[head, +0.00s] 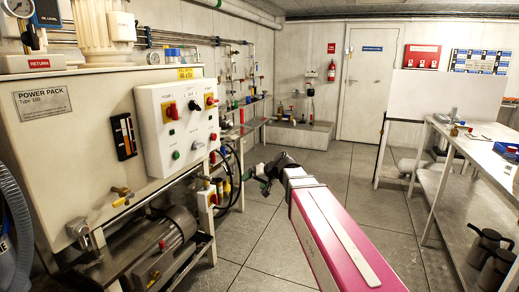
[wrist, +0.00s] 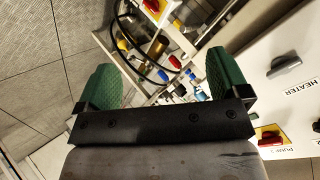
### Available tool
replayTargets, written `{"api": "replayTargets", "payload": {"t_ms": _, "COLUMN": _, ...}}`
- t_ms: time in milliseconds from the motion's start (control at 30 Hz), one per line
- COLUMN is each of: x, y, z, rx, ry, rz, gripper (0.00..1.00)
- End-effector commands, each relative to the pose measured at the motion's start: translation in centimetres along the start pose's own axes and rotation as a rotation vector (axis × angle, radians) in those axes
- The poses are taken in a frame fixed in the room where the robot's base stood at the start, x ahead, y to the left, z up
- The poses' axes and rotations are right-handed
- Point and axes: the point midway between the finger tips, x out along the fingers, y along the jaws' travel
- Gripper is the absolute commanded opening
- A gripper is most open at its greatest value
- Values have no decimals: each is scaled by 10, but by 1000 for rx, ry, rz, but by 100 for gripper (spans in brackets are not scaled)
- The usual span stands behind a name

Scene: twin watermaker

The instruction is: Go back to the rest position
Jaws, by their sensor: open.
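My gripper (head: 262,172) is at the end of my outstretched pink arm, over the open floor to the right of the power pack. In the wrist view my gripper (wrist: 162,70) shows two green fingers spread wide apart. Nothing is held between them. Behind the gap I see pipework with blue, yellow and red fittings and a black hose.
The power pack (head: 75,120) with its white control box (head: 180,125) stands at left. This box (wrist: 290,90) also shows close by at right in the wrist view. A workbench (head: 485,140) stands at right. The floor (head: 300,160) between is clear.

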Motion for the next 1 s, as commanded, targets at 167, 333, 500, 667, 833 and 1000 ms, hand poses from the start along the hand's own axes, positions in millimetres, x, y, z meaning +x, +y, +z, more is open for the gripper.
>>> {"api": "replayTargets", "payload": {"t_ms": 167, "x": 1, "y": 79, "z": 78, "rx": 57, "ry": -138, "rz": 193, "gripper": 94}}
{"api": "replayTargets", "payload": {"t_ms": 333, "x": -9, "y": 144, "z": 150, "rx": 109, "ry": -272, "rz": 375, "gripper": 94}}
{"api": "replayTargets", "payload": {"t_ms": 500, "x": -29, "y": 196, "z": 218, "rx": 156, "ry": -396, "rz": 546, "gripper": 94}}
{"api": "replayTargets", "payload": {"t_ms": 667, "x": -45, "y": 224, "z": 260, "rx": 182, "ry": -475, "rz": 657, "gripper": 94}}
{"api": "replayTargets", "payload": {"t_ms": 833, "x": -53, "y": 236, "z": 276, "rx": 192, "ry": -508, "rz": 706, "gripper": 94}}
{"api": "replayTargets", "payload": {"t_ms": 1000, "x": -54, "y": 237, "z": 276, "rx": 192, "ry": -510, "rz": 709, "gripper": 94}}
